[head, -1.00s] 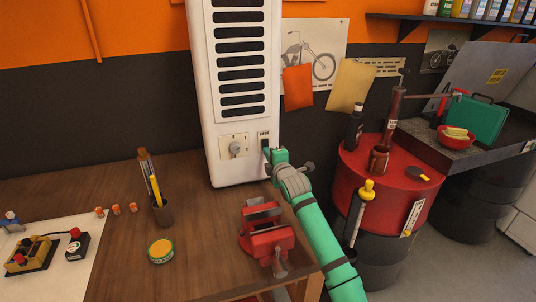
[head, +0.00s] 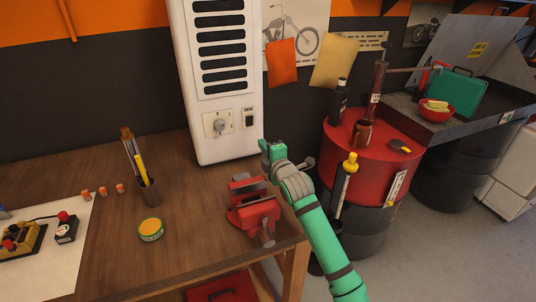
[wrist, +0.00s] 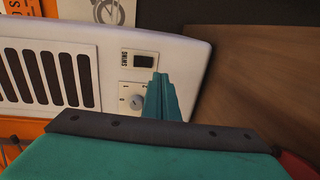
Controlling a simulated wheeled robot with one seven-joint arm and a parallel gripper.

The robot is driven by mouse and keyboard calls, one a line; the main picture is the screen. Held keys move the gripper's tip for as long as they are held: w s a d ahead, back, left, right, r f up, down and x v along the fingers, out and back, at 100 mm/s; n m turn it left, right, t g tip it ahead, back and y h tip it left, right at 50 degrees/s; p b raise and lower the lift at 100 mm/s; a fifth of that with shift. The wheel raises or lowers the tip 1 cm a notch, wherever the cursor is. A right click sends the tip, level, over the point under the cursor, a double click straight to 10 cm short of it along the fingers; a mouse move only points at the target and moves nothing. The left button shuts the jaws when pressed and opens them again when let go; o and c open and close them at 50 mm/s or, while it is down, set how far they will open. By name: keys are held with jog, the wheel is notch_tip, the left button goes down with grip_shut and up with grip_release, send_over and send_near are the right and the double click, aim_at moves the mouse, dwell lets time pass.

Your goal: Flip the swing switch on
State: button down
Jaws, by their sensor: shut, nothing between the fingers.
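The swing switch (head: 249,118) is a small black rocker on a pale plate, low on the front of a tall white unit (head: 230,147). A round dial (head: 219,126) sits left of it in the head view. My gripper (head: 267,146) is shut and empty, lower and to the right of the switch in the head view, apart from it. In the wrist view the switch (wrist: 144,62) shows a dark face with a label beside it, just beyond my closed fingertips (wrist: 162,78); the dial (wrist: 137,101) is partly beside them. I cannot tell which way the rocker is tipped.
A red vise (head: 253,213) stands on the wooden bench (head: 190,235) below my gripper. A pen cup (head: 147,190) and round tin (head: 150,229) are farther left. A red drum (head: 340,150) with bottles stands to the right.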

jog(key=shift+s+d+f, duration=0.1)
jog(key=shift+s+d, duration=0.1)
jog(key=shift+s, duration=0.75)
jog(key=shift+s+d+f, duration=0.1)
jog(key=shift+s+d, duration=0.05)
jog(key=shift+s, duration=0.75)
jog(key=shift+d, duration=0.1)
